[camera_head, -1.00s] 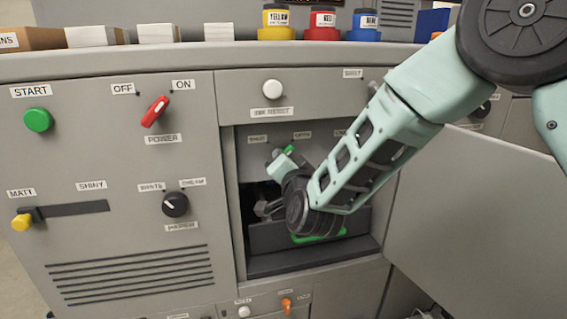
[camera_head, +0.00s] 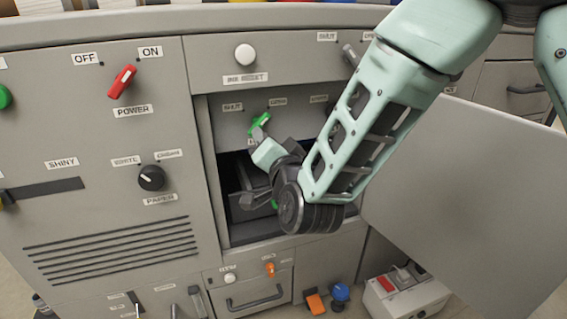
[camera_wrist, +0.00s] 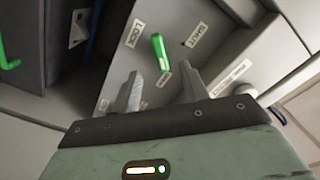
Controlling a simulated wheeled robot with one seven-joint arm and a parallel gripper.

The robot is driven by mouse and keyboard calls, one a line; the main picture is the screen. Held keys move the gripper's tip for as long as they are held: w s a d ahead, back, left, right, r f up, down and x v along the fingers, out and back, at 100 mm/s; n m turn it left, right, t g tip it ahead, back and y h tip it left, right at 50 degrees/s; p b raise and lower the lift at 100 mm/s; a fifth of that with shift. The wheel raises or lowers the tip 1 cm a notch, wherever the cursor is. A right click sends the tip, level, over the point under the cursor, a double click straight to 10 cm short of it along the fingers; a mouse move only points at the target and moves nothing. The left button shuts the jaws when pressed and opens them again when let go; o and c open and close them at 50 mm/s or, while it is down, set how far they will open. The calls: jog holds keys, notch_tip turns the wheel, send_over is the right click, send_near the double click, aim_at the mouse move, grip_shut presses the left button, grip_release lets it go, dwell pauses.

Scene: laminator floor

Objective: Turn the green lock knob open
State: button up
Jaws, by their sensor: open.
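The green lock knob (camera_head: 259,123) is a small bar handle on the grey panel at the top of the open bay. In the head view it slants, upper end to the right, between a label reading SHUT (camera_head: 232,107) and a second small label (camera_head: 278,101). In the wrist view the knob (camera_wrist: 158,50) lies just beyond my gripper (camera_wrist: 162,84), roughly in line with the gap between the fingertips. My gripper is open and empty, and the fingers look apart from the knob.
The open grey door (camera_head: 465,190) stands to the right of the bay. A white button (camera_head: 245,54) is above. A red power knob (camera_head: 122,80) and a black paper knob (camera_head: 151,177) are on the left panel. A drawer (camera_head: 250,292) is below.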

jog(key=v, duration=1)
jog(key=shift+w+a, duration=0.1)
jog(key=s+f+n+g+y, duration=0.1)
jog(key=s+f+n+g, duration=0.4)
jog(key=s+n+g, duration=0.4)
jog(key=s+d+n+g+h, duration=0.5)
jog(key=s+d+g, duration=0.3)
jog(key=s+d, duration=0.4)
notch_tip(320, 180, up, 25)
jog(key=p, duration=2.5)
jog(key=shift+s+a, duration=0.2)
jog(key=shift+s, duration=0.3)
